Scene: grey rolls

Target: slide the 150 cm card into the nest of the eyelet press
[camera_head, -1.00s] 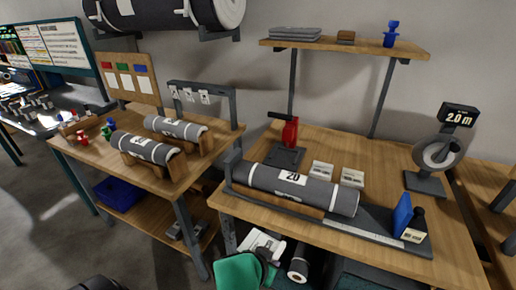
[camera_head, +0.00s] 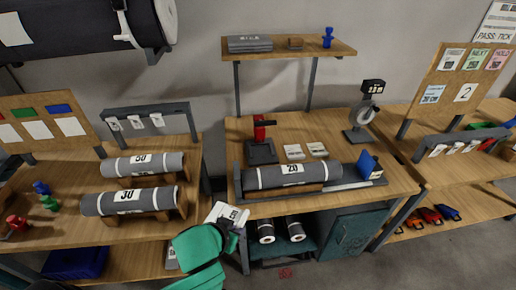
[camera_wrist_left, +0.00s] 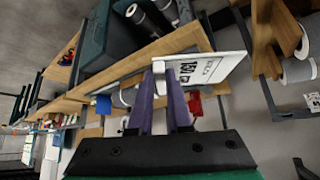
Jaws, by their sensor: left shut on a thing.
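My left gripper (camera_head: 229,229) is shut on the white 150 cm card (camera_head: 222,212), low in front of the middle bench's left front corner. In the left wrist view the card (camera_wrist_left: 218,68) sticks out past the tips of the two purple fingers, its printed "150" facing the camera. The eyelet press (camera_head: 261,146), with a dark base and red body, stands on the middle bench behind the grey roll, apart from the card. Its red part (camera_wrist_left: 195,104) shows behind the fingers in the left wrist view. Its nest is too small to make out. My right gripper is out of view.
A grey roll (camera_head: 292,175) marked 20 lies along the bench front. Two small white cards (camera_head: 306,151) lie behind it. A length gauge (camera_head: 362,118) stands at the back right. The left bench holds two rolls (camera_head: 127,199). Rolls (camera_head: 266,231) stand under the middle bench.

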